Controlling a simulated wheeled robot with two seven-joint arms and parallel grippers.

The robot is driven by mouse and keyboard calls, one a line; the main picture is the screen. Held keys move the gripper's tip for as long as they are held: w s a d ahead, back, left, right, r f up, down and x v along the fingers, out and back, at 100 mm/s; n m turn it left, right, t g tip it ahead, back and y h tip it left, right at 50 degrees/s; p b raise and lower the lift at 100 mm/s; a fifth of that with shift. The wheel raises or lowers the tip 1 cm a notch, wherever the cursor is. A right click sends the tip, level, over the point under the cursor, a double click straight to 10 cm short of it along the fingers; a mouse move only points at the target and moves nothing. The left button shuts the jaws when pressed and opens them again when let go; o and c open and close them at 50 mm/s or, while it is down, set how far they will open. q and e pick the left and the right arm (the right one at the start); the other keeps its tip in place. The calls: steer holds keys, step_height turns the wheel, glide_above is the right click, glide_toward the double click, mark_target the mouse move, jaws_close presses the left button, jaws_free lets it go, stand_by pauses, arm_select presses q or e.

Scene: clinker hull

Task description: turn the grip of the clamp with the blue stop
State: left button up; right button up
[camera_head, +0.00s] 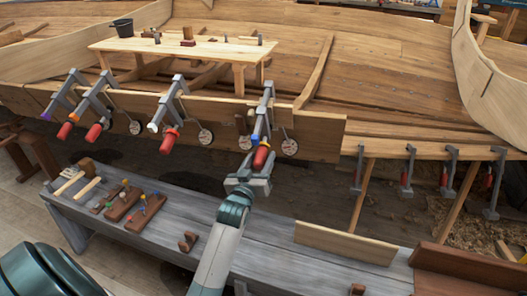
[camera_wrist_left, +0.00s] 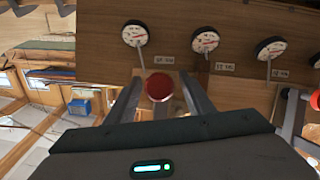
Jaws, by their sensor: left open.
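The clamp with the blue stop (camera_head: 255,138) hangs on the hull's plank edge, right of the other red-gripped clamps in the head view. Its red grip (camera_head: 261,156) points down toward me. My left gripper (camera_head: 250,179) is just below the grip in the head view. In the left wrist view the round red end of the grip (camera_wrist_left: 158,87) shows between the two dark fingers of my left gripper (camera_wrist_left: 161,82). The fingers are open, with a gap visible on both sides of it. The blue stop is hidden in the wrist view. My right gripper is not in view.
Other clamps with purple (camera_head: 46,115) and white (camera_head: 152,127) stops hang to the left. Round gauges (camera_wrist_left: 205,40) sit on the plank behind the grips. A grey workbench (camera_head: 260,238) with tools and wooden blocks stands below. More clamps (camera_head: 448,172) hang at right.

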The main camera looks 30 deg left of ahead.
mark_target(263, 152)
arm_select(q)
steer(key=x, duration=0.3)
steer(key=shift+w+a, duration=0.1)
steer(key=shift+w, duration=0.05)
steer(key=shift+w+a, duration=0.1)
steer(key=shift+w, duration=0.25)
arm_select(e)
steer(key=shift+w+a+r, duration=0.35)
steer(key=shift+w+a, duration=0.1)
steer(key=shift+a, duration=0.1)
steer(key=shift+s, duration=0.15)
